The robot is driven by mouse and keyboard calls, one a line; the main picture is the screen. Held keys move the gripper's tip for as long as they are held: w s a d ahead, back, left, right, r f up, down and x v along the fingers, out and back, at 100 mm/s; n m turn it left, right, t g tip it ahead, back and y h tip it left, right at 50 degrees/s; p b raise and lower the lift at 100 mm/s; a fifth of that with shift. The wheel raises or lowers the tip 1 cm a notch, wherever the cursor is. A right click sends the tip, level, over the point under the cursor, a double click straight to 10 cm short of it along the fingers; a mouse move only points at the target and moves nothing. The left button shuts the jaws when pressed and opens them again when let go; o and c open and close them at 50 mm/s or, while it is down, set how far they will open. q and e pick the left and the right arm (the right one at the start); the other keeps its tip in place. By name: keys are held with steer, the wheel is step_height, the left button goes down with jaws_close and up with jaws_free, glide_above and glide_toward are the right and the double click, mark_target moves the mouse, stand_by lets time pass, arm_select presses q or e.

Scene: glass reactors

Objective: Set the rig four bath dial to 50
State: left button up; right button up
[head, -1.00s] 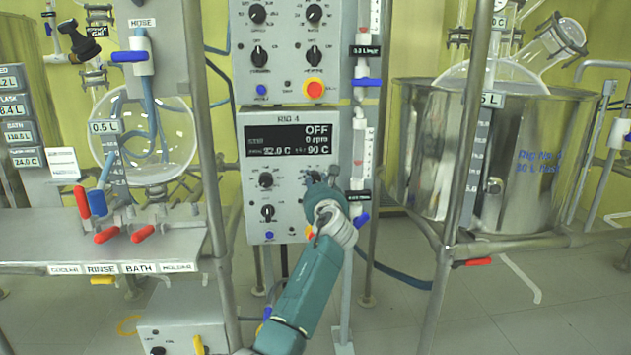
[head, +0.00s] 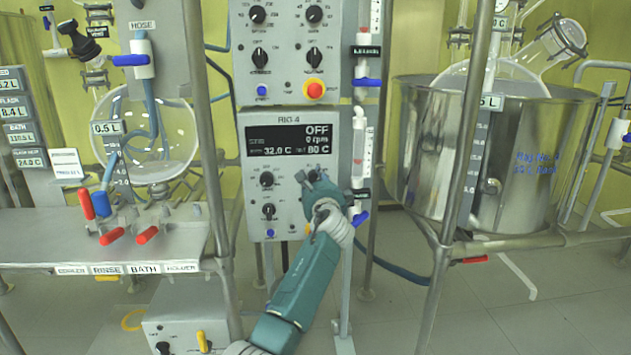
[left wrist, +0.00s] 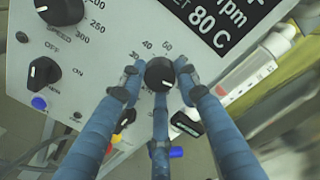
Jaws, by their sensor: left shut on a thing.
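The rig four control box (head: 292,222) stands in the middle of the head view. Its black display (head: 288,139) reads OFF, 0 rpm, about 32.0 C and a set value of 80 C. The black bath dial (left wrist: 160,75) is on the right of the panel, with scale numbers such as 30, 40 and 50 around it. In the head view the gripper hides most of the dial. My right gripper is out of view.
A speed dial (left wrist: 60,10) and an OFF/ON switch (left wrist: 44,72) sit left of the bath dial. A flow tube with a blue valve (head: 360,218) stands just right of the box. Another control box (head: 285,85) is above. A steel bath (head: 425,160) stands at right.

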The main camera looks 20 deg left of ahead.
arm_select(q)
steer(key=shift+r+n+t+h+b, duration=0.2)
steer(key=shift+n+b, duration=1.25)
steer(key=shift+n, duration=3.2)
steer(key=shift+f+n+t+h+b, duration=0.2)
steer(key=shift+n+b, duration=1.2)
steer(key=shift+n, duration=3.25)
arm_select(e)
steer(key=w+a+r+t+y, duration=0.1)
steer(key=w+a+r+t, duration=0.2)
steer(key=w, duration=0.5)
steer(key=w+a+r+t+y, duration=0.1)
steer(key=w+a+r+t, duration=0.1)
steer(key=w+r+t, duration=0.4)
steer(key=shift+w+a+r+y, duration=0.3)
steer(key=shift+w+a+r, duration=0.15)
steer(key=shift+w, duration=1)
arm_select(q)
steer(key=shift+r, duration=0.1)
steer(key=o, duration=1.2)
steer(key=shift+c, duration=0.2)
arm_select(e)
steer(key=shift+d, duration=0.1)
